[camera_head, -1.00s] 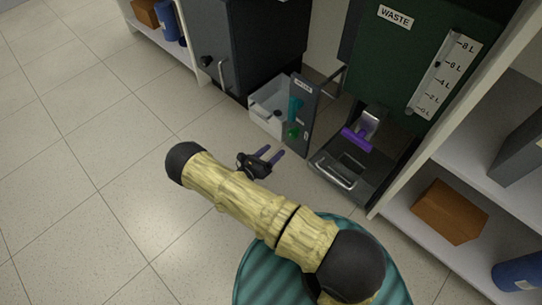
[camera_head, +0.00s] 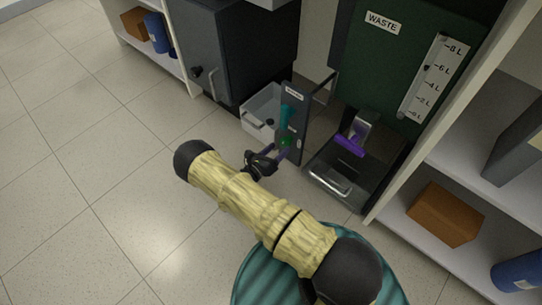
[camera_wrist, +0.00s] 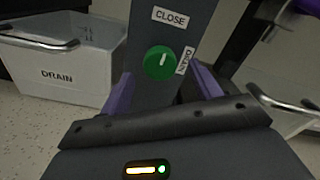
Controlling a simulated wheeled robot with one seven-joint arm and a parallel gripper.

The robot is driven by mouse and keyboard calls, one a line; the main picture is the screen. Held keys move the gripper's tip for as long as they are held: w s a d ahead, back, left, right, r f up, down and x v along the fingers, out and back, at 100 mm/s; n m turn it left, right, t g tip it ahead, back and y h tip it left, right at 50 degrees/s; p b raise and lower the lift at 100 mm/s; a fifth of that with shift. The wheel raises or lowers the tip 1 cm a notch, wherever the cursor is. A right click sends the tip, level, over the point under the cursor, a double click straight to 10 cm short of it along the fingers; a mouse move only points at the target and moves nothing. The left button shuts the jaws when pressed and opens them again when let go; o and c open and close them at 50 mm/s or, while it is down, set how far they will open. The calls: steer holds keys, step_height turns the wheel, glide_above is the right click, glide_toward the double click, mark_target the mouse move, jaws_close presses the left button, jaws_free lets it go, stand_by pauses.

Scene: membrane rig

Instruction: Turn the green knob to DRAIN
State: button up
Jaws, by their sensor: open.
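The green knob (camera_wrist: 158,62) is on a dark upright panel (camera_wrist: 176,17) in the wrist view. Its white mark points up toward the CLOSE label (camera_wrist: 170,18). The DRAIN label (camera_wrist: 185,61) is to the right of the knob, turned sideways. My gripper (camera_wrist: 164,88) is open, with one purple finger on each side of the knob and slightly below it in the picture. I see no contact with the knob. In the head view, the green knob (camera_head: 286,141) is low on the panel, and my gripper (camera_head: 282,156) is just in front of it.
A white bin marked DRAIN (camera_wrist: 65,62) stands left of the panel. The green WASTE tank (camera_head: 400,55), a purple lever (camera_head: 350,145) and a dark tray with a metal handle (camera_head: 332,181) are to the right. Open floor lies left.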

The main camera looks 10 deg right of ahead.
mark_target(287, 141)
steer(key=shift+x, duration=1.3)
steer(key=shift+c, duration=0.4)
steer(key=c, duration=0.8)
steer(key=shift+c, duration=0.2)
